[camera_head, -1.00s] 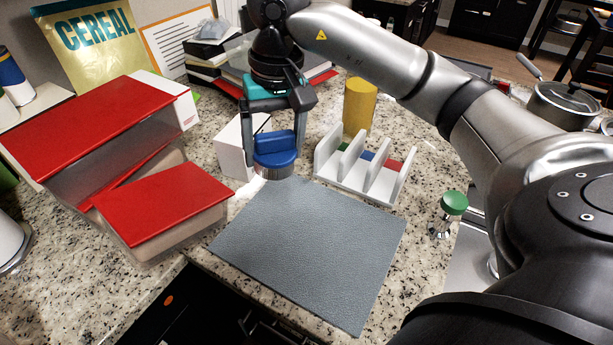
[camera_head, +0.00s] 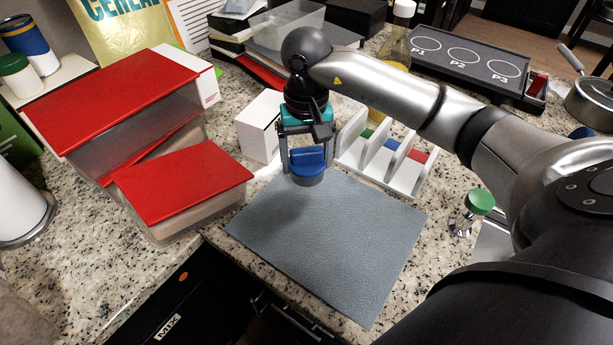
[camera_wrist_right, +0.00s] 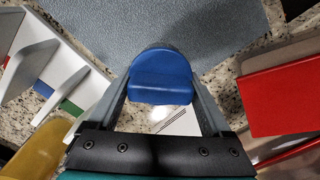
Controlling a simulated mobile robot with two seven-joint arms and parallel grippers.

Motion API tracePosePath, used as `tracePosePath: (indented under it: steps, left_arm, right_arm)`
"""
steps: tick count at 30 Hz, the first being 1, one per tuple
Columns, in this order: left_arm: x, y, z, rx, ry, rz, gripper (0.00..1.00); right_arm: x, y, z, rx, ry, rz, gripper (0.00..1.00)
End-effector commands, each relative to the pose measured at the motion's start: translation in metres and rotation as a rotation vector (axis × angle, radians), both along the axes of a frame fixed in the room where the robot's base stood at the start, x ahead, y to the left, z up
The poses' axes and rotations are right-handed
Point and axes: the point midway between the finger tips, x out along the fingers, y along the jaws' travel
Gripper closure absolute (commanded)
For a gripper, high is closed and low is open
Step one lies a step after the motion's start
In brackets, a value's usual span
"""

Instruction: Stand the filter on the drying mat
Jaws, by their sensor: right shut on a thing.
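The filter (camera_head: 308,179) has a blue cap with a grip block and a short grey round body. It is upright in my right gripper (camera_head: 306,160), whose fingers are closed on the blue block from both sides. The blue cap also shows in the right wrist view (camera_wrist_right: 161,75). The drying mat (camera_head: 340,250) is a flat blue-grey sheet at the counter's front. The filter is at the mat's back edge, and a shadow falls on the mat. I cannot tell if its base touches the mat. My left gripper is not in view.
A white slotted rack (camera_head: 385,160) stands just right of the filter. A white box (camera_head: 262,125) is behind left. Red-lidded containers (camera_head: 182,181) stand left of the mat. A green-topped shaker (camera_head: 479,203) is to the right. The mat's surface is clear.

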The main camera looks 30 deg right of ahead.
Motion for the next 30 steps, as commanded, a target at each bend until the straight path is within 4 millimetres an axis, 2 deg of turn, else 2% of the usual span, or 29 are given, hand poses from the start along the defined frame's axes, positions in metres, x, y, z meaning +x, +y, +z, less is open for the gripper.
tracePosePath:
  steps: [8, 12, 15, 26, 27, 30]
  left_arm:
    - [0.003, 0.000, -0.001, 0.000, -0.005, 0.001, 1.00]
    - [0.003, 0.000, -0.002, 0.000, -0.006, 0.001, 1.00]
    - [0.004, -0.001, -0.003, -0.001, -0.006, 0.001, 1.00]
    - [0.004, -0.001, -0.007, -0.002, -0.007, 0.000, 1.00]
    - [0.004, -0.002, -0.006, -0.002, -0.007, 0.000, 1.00]
    - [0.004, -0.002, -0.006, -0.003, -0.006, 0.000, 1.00]
  right_arm:
    - [0.000, 0.000, -0.023, 0.001, 0.001, 0.000, 0.74]
    - [0.000, 0.001, -0.045, 0.002, 0.002, -0.001, 0.74]
    - [0.000, 0.000, -0.055, 0.001, 0.000, 0.000, 0.74]
    - [0.001, 0.000, -0.059, 0.000, -0.003, 0.001, 0.74]
    - [0.001, 0.000, -0.058, 0.000, -0.002, 0.001, 0.13]
    - [0.001, 0.000, -0.057, 0.000, -0.002, 0.000, 0.02]
